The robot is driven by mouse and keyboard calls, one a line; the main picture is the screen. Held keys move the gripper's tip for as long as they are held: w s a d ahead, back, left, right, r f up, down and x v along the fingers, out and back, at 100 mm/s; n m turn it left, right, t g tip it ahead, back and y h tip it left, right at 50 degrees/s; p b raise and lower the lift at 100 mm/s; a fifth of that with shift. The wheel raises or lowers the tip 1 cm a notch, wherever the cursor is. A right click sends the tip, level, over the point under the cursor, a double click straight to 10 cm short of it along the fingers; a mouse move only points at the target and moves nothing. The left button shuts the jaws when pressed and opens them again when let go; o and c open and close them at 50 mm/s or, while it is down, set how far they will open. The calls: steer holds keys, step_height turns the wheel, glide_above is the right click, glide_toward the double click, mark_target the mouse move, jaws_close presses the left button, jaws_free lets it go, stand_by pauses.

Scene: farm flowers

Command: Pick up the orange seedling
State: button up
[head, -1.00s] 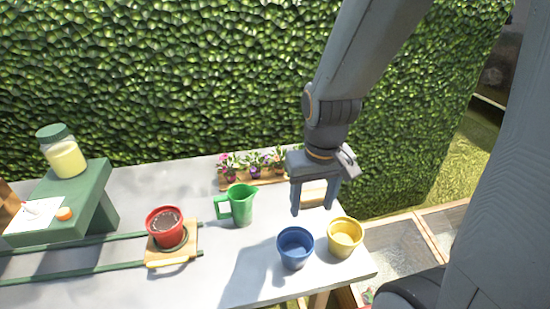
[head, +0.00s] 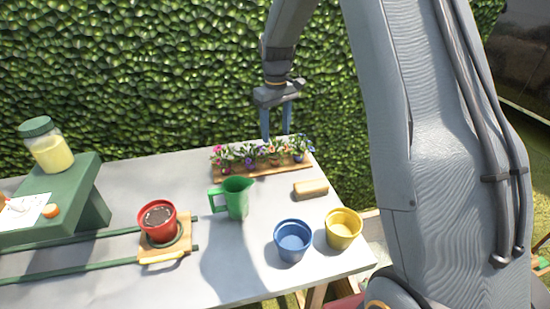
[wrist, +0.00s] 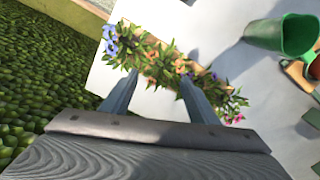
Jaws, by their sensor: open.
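The orange seedling (head: 273,154) stands in a row of flower seedlings on a wooden tray (head: 240,177) at the back of the table. A blue one stands on its right and a purple one on its left. In the wrist view its orange flowers (wrist: 180,67) lie close to the fingertips, partly mixed with neighbouring leaves. My gripper (head: 276,137) is open and empty, pointing down above and seemingly behind the right half of the tray. In the wrist view the open fingers (wrist: 158,77) reach toward the row. I cannot tell whether they touch leaves.
A green jug (head: 237,198) stands in front of the tray, with a wooden block (head: 310,188) to the right. Blue (head: 293,242) and yellow (head: 343,230) pots stand at the front right. A red pot (head: 158,222) sits on a railed carrier. The hedge (head: 130,80) rises behind.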

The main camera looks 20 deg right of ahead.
mark_target(275, 147)
steer(key=f, duration=0.2)
steer(key=f+p, duration=0.1)
steer(key=f, duration=0.1)
steer(key=f+p, duration=0.1)
steer(key=f, duration=0.1)
steer(key=shift+s+a, duration=0.25)
steer(key=shift+s, duration=0.15)
steer(key=shift+f, duration=0.5)
steer(key=c, duration=1.1)
